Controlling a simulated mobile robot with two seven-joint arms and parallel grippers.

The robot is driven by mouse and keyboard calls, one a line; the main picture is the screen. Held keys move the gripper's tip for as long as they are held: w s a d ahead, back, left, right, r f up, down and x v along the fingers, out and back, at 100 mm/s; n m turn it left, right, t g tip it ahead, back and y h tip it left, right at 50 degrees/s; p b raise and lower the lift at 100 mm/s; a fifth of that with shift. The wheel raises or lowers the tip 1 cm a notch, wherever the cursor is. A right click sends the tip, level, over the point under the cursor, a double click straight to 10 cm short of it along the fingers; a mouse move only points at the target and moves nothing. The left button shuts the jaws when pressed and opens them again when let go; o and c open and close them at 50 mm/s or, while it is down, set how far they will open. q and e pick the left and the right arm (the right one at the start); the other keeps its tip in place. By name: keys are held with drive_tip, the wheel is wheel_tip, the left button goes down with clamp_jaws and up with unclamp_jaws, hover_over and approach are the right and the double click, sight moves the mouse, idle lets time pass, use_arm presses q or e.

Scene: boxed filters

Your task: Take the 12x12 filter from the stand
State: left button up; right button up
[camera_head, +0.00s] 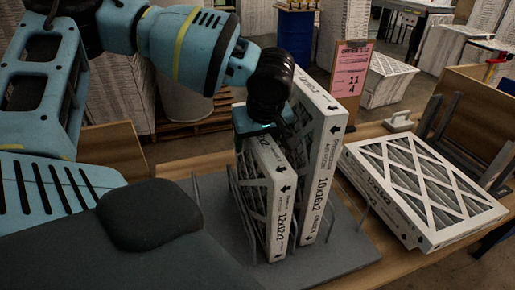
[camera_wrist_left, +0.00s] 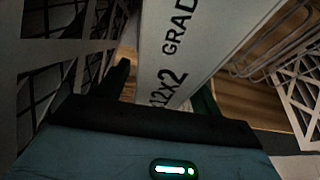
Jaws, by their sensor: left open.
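The 12x12x2 filter (camera_head: 281,214), a thin white-framed box, stands upright in the wire stand (camera_head: 339,256). My left gripper (camera_head: 262,138) is at its top edge, open. In the left wrist view the labelled side of the filter (camera_wrist_left: 180,55) lies between the two dark fingers of the left gripper (camera_wrist_left: 165,92), one on each side. I cannot tell whether either finger touches it. A taller 10x16x2 filter (camera_head: 322,172) stands upright just to the right in the same stand.
A filter with a diagonal lattice face (camera_head: 425,185) lies flat on the wooden table to the right. A pink sign (camera_head: 350,70) stands behind the stand. A grey rack (camera_head: 455,120) is at the far right. The taller filter stands close beside the left gripper.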

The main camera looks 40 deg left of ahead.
use_arm(q)
drive_tip(key=shift+f, duration=0.25)
idle(0.5)
drive_tip(key=c, duration=1.4)
